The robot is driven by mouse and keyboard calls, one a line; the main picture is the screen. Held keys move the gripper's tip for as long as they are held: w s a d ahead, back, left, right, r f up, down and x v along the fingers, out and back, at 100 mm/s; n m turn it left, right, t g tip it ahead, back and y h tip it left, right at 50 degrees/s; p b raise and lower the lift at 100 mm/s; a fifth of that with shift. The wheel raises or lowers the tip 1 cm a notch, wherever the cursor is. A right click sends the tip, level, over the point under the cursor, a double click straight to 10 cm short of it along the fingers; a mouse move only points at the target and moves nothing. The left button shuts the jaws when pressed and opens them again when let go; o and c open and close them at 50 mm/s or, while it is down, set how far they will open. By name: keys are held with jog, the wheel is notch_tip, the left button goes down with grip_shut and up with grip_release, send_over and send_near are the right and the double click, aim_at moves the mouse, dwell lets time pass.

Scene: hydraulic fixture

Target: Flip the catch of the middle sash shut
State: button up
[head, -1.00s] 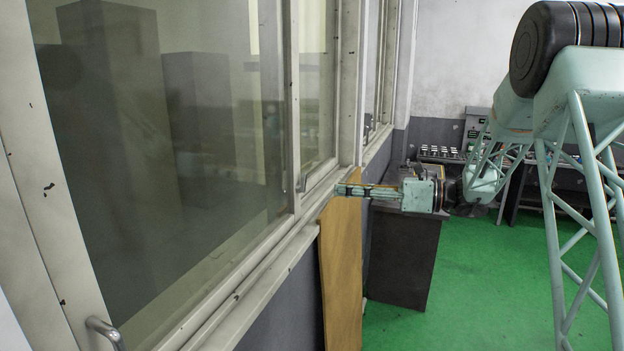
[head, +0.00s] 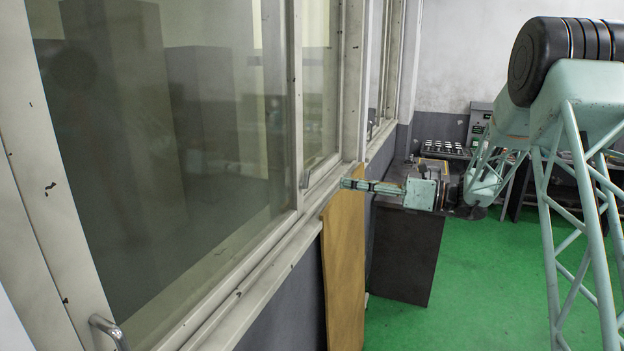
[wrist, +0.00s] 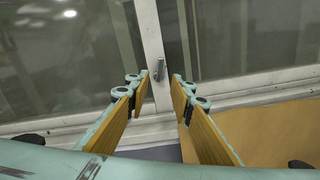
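The catch (wrist: 159,69) is a small grey metal lever on the white upright stile between two glass panes in the wrist view. It stands nearly upright, beyond the gap between my fingertips and apart from them. In the head view a small handle (head: 304,179) on the middle sash's frame seems to be the same catch. My gripper (wrist: 162,77) is open and empty, one finger each side of the catch's line. In the head view my gripper (head: 344,184) points left at the window, to the right of the catch. Any contact there cannot be made out.
A bar handle (head: 108,331) is on the near sash. A wooden board (head: 343,265) leans on the wall below the sill (head: 232,305).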

aim_at(306, 179)
jog(key=p+x, duration=0.1)
jog(key=x, duration=1.2)
jog(key=shift+p, duration=0.3)
jog(key=shift+d, duration=0.1)
grip_shut()
